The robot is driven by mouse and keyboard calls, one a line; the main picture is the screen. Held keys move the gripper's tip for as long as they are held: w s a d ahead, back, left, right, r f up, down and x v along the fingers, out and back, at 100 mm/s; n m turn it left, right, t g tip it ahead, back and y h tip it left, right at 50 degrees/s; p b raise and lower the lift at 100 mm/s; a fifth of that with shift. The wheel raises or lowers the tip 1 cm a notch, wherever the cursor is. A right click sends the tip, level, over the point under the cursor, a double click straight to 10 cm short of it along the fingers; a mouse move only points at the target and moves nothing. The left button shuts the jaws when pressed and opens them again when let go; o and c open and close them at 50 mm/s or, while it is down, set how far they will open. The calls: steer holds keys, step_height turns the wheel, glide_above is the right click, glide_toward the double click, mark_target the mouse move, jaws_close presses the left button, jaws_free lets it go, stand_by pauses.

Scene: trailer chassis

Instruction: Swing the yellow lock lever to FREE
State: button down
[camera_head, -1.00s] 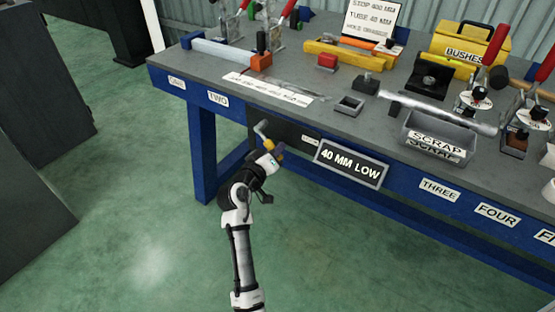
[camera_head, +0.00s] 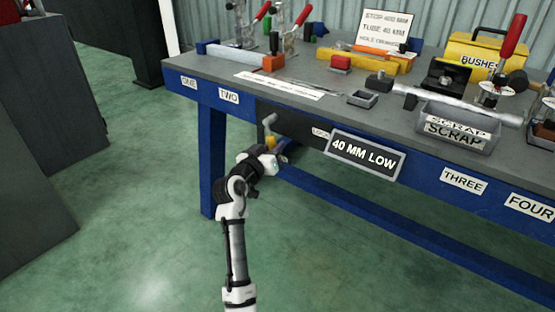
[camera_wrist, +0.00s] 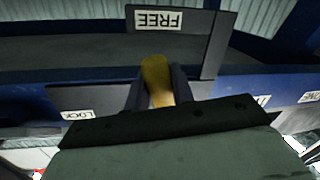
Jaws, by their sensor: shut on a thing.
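The yellow lock lever (camera_wrist: 155,75) shows in the wrist view between the two dark fingers of my gripper (camera_wrist: 157,88), which is shut on it. The FREE label (camera_wrist: 160,20) appears upside down just beyond the lever's tip. The LOCK label (camera_wrist: 77,115) appears upside down at lower left, apart from the lever. In the head view my gripper (camera_head: 277,150) is at the dark panel under the bench's front edge, with a bit of yellow at its fingers. The lever's pivot is hidden, and its exact angle is hard to tell.
The blue-framed bench (camera_head: 390,115) carries tubes, clamps and a scrap bin (camera_head: 455,130) above my gripper. The 40 MM LOW sign (camera_head: 364,155) sticks out to the right of my gripper. The green floor in front is clear.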

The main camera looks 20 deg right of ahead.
steer(key=shift+w+a+f+m+b, duration=0.15)
steer(key=shift+w+a+m+b, duration=0.2)
steer(key=shift+m+b, duration=0.4)
steer(key=c, duration=1.2)
jaws_free()
steer(key=shift+s+a, duration=0.1)
steer(key=shift+s, duration=0.05)
